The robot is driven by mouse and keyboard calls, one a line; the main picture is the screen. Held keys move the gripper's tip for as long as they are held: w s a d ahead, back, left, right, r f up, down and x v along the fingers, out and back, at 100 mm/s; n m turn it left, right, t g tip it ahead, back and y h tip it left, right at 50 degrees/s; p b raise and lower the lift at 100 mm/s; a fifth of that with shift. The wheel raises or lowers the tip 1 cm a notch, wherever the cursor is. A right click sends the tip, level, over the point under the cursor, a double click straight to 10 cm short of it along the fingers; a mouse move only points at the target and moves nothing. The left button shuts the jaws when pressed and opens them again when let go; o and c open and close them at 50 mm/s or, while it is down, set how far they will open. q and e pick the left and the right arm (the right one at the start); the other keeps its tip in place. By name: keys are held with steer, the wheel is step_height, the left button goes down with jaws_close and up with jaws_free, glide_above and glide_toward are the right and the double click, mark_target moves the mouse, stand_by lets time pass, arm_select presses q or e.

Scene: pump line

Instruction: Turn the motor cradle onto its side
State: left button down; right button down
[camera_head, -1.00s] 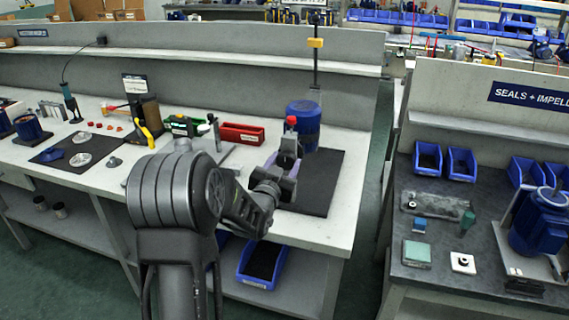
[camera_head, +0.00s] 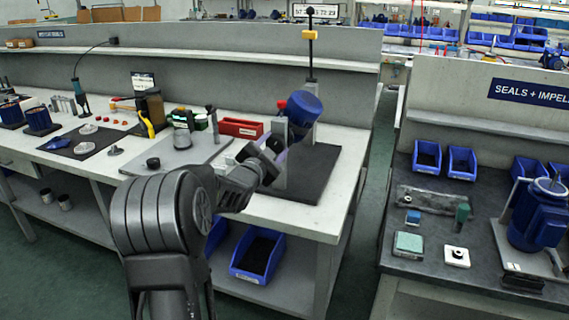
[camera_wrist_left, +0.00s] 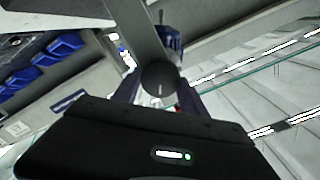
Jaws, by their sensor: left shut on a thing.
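The motor cradle (camera_head: 281,172) is a grey frame at the right end of the left bench, partly hidden behind my left gripper. It carries a blue motor (camera_head: 304,108), which leans with its top up and to the right. A red knob (camera_head: 281,104) shows beside the motor. My left gripper (camera_head: 272,156) is shut on the motor cradle. In the left wrist view, a grey bar with a round dark end (camera_wrist_left: 160,79) sits between the fingers, and the blue motor (camera_wrist_left: 169,42) shows beyond. My right gripper is not in view.
A black mat (camera_head: 312,178) lies below the cradle, its right part clear. A red bin (camera_head: 241,128) and a grey plate (camera_head: 178,153) with fittings are to the left. A thin post (camera_head: 310,50) stands behind. A gap separates the right bench (camera_head: 400,262).

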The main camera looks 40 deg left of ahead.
arm_select(q)
steer(key=m+b, duration=0.6)
steer(key=b, duration=0.1)
steer(key=f+m+b, duration=0.1)
steer(key=m+b, duration=0.2)
steer(key=b, duration=0.1)
steer(key=m+b, duration=0.2)
steer(key=shift+r+m, duration=0.15)
steer(key=shift+m, duration=0.15)
steer(key=shift+r+m+b, duration=0.1)
steer(key=shift+m+b, duration=0.3)
steer(key=shift+b, duration=0.05)
steer(key=c, duration=0.6)
jaws_free()
steer(key=shift+b+v, duration=0.65)
steer(key=shift+v, duration=3.3)
